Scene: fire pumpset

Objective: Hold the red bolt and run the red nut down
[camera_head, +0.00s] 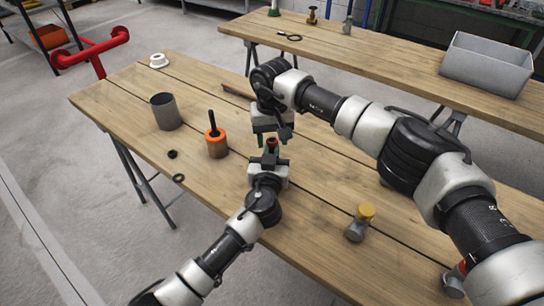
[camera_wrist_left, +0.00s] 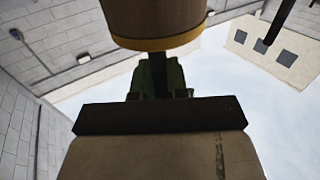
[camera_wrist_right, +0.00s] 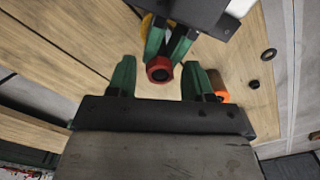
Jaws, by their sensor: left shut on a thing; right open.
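My left gripper (camera_head: 271,155) points up over the middle of the near table. Its green fingers are shut on the red bolt (camera_head: 272,143), whose red top with a dark centre (camera_wrist_right: 159,70) faces the right wrist camera. I cannot tell the red nut apart from this red piece. My right gripper (camera_head: 270,137) points down just above the bolt. In the right wrist view its green fingers (camera_wrist_right: 159,80) are apart and empty, with the red top between and beyond them.
On the near table (camera_head: 120,95) stand a grey cylinder (camera_head: 165,112), an orange cylinder with a black handle (camera_head: 216,145), two small black rings (camera_head: 179,178), a white ring (camera_head: 158,60) and a yellow-topped fitting (camera_head: 358,222). A grey bin (camera_head: 487,65) stands on the far table.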

